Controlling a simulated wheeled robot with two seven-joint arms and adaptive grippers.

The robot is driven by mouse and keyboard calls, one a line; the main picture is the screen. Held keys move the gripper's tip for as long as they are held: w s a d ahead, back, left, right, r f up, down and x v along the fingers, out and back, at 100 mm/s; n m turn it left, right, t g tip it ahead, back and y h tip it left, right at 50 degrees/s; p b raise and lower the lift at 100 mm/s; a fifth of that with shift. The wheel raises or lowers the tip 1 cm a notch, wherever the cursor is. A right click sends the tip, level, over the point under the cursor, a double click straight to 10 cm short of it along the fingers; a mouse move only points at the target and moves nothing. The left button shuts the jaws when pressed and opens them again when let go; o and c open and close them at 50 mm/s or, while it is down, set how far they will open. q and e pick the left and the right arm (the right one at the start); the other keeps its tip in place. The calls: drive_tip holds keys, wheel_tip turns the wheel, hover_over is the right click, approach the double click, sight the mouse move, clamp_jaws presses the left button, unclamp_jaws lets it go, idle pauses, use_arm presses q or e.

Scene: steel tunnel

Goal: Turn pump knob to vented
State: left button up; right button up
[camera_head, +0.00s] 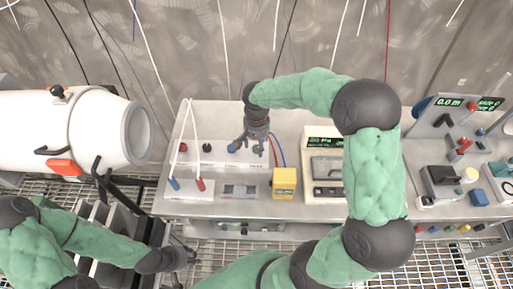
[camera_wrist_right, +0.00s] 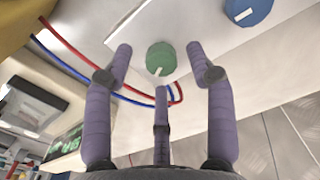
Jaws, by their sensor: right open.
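A green round knob (camera_wrist_right: 161,58) with a white pointer mark sits on a white panel in the right wrist view. A blue knob (camera_wrist_right: 248,11) with a white mark is beside it at the upper right. My right gripper (camera_wrist_right: 159,49) is open, its fingers spread on either side of the green knob; I cannot tell whether they touch it. In the head view my right gripper (camera_head: 250,146) hangs over the right end of the white panel box and largely hides the green knob. The blue knob (camera_head: 232,147) shows beside it. My left gripper (camera_head: 190,256) is low at the left, empty as far as visible.
The bench (camera_head: 230,213) carries a yellow block (camera_head: 284,182) and a beige device (camera_head: 323,165) with a green display. Red and blue wires (camera_wrist_right: 95,75) run close to my right fingers. A white tank (camera_head: 85,130) stands at the left. Cables hang behind the bench.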

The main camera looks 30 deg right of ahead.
drive_tip(key=shift+f, duration=0.8)
drive_tip(key=shift+c, duration=0.3)
drive_tip(key=c, duration=1.1)
clamp_jaws()
drive_tip(key=shift+n, duration=0.3)
